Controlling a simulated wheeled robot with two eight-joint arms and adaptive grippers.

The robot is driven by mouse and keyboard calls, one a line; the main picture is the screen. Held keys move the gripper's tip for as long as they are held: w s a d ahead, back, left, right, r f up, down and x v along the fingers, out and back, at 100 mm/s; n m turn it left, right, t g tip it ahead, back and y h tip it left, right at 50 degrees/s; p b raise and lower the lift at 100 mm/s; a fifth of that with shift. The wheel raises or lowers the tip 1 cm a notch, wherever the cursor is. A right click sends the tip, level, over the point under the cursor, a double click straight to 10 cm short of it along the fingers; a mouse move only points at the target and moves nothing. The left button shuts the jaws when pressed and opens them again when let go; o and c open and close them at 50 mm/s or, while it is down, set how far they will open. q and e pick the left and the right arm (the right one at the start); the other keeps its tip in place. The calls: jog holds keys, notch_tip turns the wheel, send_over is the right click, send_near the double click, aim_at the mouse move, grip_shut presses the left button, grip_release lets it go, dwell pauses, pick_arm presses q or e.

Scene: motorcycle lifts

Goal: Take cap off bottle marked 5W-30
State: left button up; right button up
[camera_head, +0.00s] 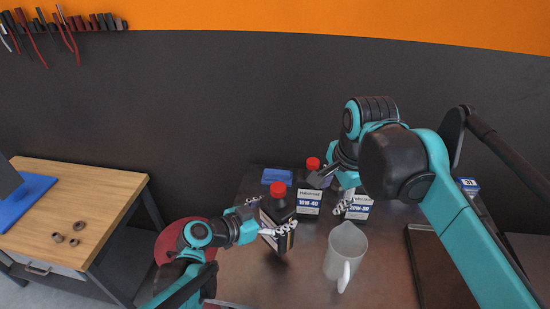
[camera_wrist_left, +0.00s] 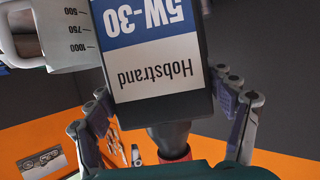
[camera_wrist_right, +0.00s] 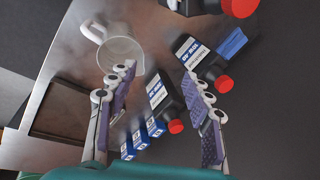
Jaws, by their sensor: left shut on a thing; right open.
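The black 5W-30 bottle (camera_head: 270,236) with a red cap (camera_head: 278,189) is between the fingers of my left gripper (camera_head: 274,219), which is shut on its body. In the left wrist view the bottle's label (camera_wrist_left: 158,45) reads 5W-30 upside down, and the red cap (camera_wrist_left: 177,153) is partly hidden. In the head view the bottle looks slightly tilted, cap up. My right gripper (camera_head: 332,191) is open and empty, to the right of the bottle and over the other bottles. In the right wrist view a red cap (camera_wrist_right: 239,7) shows at the top edge, away from its fingers.
A 10W-40 bottle (camera_head: 308,203) and a 20W-50 bottle (camera_head: 358,207) stand close by. A clear jug (camera_head: 345,250) stands in front of them. A blue item (camera_head: 277,176) lies behind. A dark tray (camera_head: 425,265) is at right. Small blue-labelled boxes (camera_wrist_right: 143,138) show in the right wrist view.

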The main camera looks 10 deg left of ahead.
jog(key=w+a+r+m+g, duration=0.1)
jog(key=w+a+r+m, duration=0.25)
jog(key=a, duration=0.25)
jog(key=r+m+g, duration=0.2)
jog(key=m, duration=0.4)
send_over(275, 185)
jog(key=shift+w+d+f+h, duration=0.1)
jog(key=shift+d+h, duration=0.3)
jog(key=shift+a+m, duration=0.25)
jog(key=shift+a, duration=0.05)
jog(key=shift+a+f, duration=0.1)
notch_tip(275, 185, down, 8)
jog(key=shift+r, duration=0.2)
grip_shut()
